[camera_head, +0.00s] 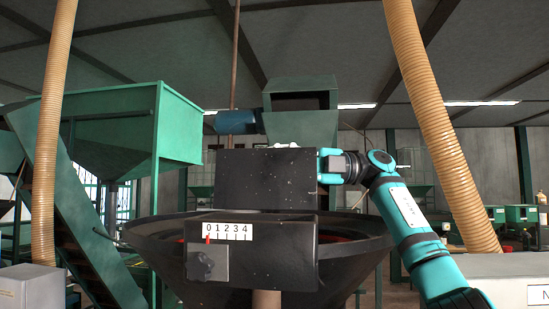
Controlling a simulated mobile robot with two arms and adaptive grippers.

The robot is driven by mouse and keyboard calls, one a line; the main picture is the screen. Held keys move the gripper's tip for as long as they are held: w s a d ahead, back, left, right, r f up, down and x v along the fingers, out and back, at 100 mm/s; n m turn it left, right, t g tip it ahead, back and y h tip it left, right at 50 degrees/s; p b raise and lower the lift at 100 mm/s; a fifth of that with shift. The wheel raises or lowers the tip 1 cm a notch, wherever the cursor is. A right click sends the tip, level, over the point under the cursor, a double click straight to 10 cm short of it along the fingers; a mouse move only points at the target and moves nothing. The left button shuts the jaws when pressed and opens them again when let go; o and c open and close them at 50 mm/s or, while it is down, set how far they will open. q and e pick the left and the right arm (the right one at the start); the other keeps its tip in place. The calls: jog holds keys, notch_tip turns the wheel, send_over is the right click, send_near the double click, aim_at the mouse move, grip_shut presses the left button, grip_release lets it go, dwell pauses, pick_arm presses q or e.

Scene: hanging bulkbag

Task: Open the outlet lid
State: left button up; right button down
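A black, speckled panel that looks like the outlet lid (265,180) stands upright in the middle of the view, above a black box (280,255) with a 0 to 4 scale (227,231). I cannot tell whether the panel is hinged to the box. My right gripper (325,165) is at the panel's upper right edge, touching it or very close. Its fingertips are partly hidden at the panel, so its grip is unclear. The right arm comes in from the lower right. My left gripper is out of view.
A wide black funnel (350,245) surrounds the box. Ribbed tan hoses hang at left (52,130) and right (440,130). A green hopper (120,125) stands at left, and a green machine (301,110) is behind the panel. A grey cabinet (32,290) is at lower left.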

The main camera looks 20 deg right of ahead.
aim_at(312, 171)
jog(key=shift+w+f, duration=0.2)
jog(key=shift+f, duration=0.3)
jog(key=c, duration=1.3)
grip_release()
jog(key=o, duration=0.3)
jog(key=shift+w+d, duration=0.1)
jog(key=shift+d, duration=0.15)
jog(key=shift+r, duration=0.15)
jog(key=shift+s+d+r, duration=0.1)
jog(key=shift+s+d, duration=0.1)
jog(key=shift+d, duration=0.05)
jog(key=v, duration=0.6)
jog(key=shift+d, duration=0.4)
jog(key=shift+d, duration=0.1)
